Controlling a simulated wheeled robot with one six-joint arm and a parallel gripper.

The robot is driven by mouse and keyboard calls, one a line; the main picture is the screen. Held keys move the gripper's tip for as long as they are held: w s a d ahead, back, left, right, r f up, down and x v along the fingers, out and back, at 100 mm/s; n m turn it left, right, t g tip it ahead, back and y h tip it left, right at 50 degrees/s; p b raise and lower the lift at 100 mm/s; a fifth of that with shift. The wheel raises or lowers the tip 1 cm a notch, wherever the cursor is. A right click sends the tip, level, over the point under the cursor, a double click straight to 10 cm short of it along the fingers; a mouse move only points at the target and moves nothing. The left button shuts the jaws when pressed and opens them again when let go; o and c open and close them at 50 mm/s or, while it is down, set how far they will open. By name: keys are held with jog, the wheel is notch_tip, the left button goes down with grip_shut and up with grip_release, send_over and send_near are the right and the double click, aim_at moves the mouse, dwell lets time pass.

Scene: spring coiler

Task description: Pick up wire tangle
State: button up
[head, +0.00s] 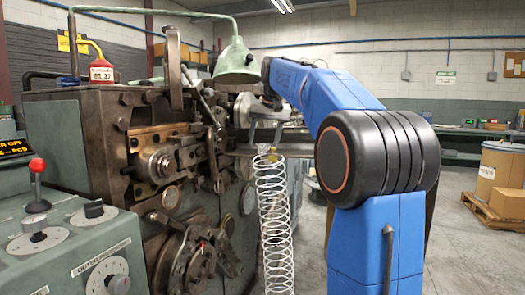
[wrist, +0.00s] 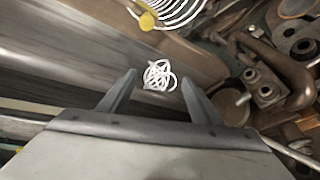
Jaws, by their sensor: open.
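The wire tangle (wrist: 157,74) is a small knot of white wire in the wrist view. It appears between and just beyond the fingertips, above a grey metal surface. I cannot tell the exact gap or whether a finger touches it. My gripper (wrist: 158,80) is open, with one finger on each side of the tangle in the picture. In the head view my gripper (head: 265,134) points down beside the machine, above the top of a long white spring. I cannot make out the tangle clearly in the head view.
The long white coil spring (head: 273,215) hangs close below my gripper, with a yellow piece (wrist: 147,21) at its end. The coiling machine (head: 75,120) stands at left with protruding parts. A green lamp (head: 237,65) hangs near my wrist.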

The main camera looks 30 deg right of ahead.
jog(key=shift+f, duration=0.1)
jog(key=c, duration=1.1)
